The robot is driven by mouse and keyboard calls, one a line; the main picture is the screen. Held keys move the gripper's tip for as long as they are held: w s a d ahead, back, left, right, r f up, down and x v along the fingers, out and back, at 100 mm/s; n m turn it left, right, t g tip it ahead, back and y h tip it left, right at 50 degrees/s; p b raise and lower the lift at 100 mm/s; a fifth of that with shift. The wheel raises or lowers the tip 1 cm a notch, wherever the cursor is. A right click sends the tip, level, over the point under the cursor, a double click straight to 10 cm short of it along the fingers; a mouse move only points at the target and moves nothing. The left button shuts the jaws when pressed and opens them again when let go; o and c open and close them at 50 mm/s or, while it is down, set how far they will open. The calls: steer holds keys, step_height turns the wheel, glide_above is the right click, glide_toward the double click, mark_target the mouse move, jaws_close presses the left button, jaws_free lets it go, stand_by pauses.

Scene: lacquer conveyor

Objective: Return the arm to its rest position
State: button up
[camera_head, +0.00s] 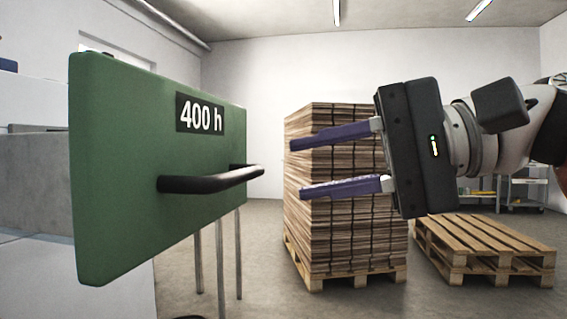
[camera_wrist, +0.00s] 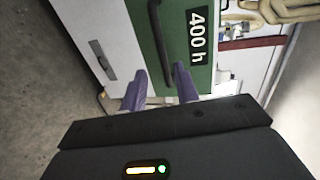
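My gripper (camera_head: 292,168) is in the head view, right of the green panel, with its two purple fingers spread apart and nothing between them. In the wrist view my gripper (camera_wrist: 155,84) also shows its fingers apart, pointing toward the panel. The green panel (camera_head: 120,170) carries a "400 h" label (camera_head: 200,117) and a black bar handle (camera_head: 210,182). The handle stands left of the fingertips with a visible gap in the head view. The panel (camera_wrist: 200,70) and handle (camera_wrist: 159,40) also appear in the wrist view, with the handle beyond the fingertips.
A tall stack of flat boards or cardboard (camera_head: 335,225) stands on a pallet behind my gripper. An empty wooden pallet (camera_head: 480,245) lies to its right. A shelf (camera_head: 520,190) is at the back right. Open floor shows between.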

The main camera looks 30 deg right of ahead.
steer(key=shift+s+d+r, duration=0.1)
steer(key=shift+s+d, duration=0.25)
steer(key=shift+d, duration=0.1)
steer(key=w+a+f+n+g+h+p, duration=0.1)
steer(key=w+a+f+h, duration=0.25)
steer(key=f, duration=0.55)
steer(key=w+a+f+n+g+h+p, duration=0.15)
steer(key=w+f, duration=0.25)
steer(key=f, duration=0.5)
step_height(320, 180, down, 21)
steer(key=s+n+g+h+p, duration=0.1)
steer(key=n+g+h, duration=0.1)
steer(key=n+h, duration=0.3)
steer(key=shift+s+a+n+h+p, duration=0.3)
steer(key=shift+n+h+p, duration=0.05)
steer(key=shift+h, duration=0.65)
